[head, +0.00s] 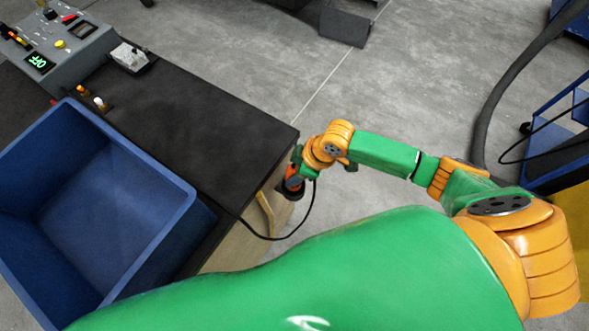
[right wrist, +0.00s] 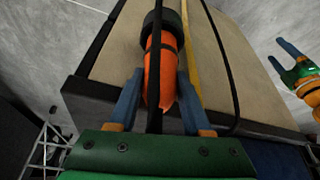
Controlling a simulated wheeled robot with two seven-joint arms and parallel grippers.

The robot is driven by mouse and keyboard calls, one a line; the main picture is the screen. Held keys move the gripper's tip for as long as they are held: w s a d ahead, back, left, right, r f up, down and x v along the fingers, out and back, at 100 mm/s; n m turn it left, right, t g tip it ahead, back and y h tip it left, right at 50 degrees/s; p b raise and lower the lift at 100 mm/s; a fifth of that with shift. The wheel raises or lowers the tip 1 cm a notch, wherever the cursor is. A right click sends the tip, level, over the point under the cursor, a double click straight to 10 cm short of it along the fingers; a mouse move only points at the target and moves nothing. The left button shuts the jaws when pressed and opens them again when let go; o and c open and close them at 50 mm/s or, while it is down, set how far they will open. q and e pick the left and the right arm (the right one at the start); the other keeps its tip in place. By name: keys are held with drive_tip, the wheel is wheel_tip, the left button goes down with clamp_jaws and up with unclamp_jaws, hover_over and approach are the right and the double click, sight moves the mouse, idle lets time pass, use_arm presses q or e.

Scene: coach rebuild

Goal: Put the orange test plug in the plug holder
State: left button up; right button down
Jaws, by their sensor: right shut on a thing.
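The orange test plug (right wrist: 160,72) is between the blue fingers of my right gripper (right wrist: 157,100), which is shut on it. It also shows in the head view (head: 293,182), beside the table's end. In the right wrist view, the plug's far end meets a black round ring (right wrist: 160,22), which looks like the plug holder on the table's pale end panel. The ring also shows as a dark cup in the head view (head: 290,193). I cannot tell how deep the plug sits. My left gripper (right wrist: 283,56) is apart from these, its fingers spread and empty.
A black cable (head: 283,237) loops from the plug towards the table. A yellow strip (head: 266,212) runs along the end panel. A blue bin (head: 165,225) and a grey control box (head: 62,45) are on the left.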

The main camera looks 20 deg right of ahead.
drive_tip(key=shift+f+b, duration=0.95)
drive_tip(key=shift+f, duration=0.4)
idle(0.4)
drive_tip(key=shift+r+p, duration=0.2)
drive_tip(key=shift+p, duration=0.15)
idle(0.6)
drive_tip(key=shift+p, duration=0.3)
idle(0.4)
drive_tip(key=shift+p, duration=0.3)
